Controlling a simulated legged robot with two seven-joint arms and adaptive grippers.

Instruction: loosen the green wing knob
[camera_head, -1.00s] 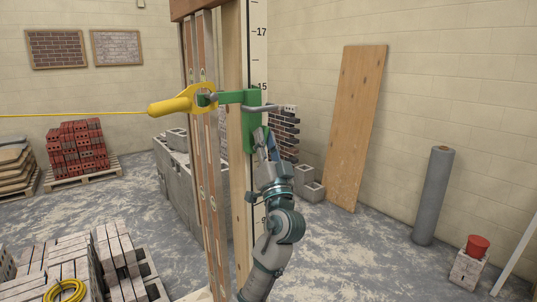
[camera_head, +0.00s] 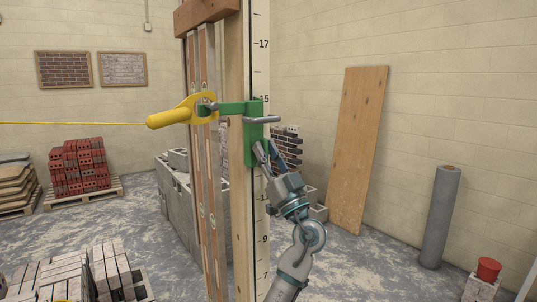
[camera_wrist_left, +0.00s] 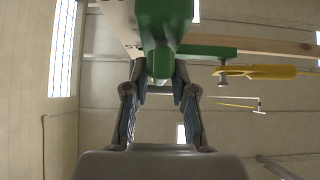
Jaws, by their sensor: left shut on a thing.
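The green bracket (camera_head: 254,112) sits on the pole beside the upright timber, with a green arm reaching left to the yellow line holder (camera_head: 180,114). My left gripper (camera_head: 266,153) is at the bracket's lower part, its arm slanting up from the lower right. In the left wrist view the green wing knob (camera_wrist_left: 160,62) lies between the fingertips of my left gripper (camera_wrist_left: 160,78), which is shut on it. In the head view the fingers mostly hide the knob. My right gripper is not in view.
A grey rod (camera_head: 262,120) sticks out of the bracket just above my gripper. A yellow string (camera_head: 75,123) runs left from the holder.

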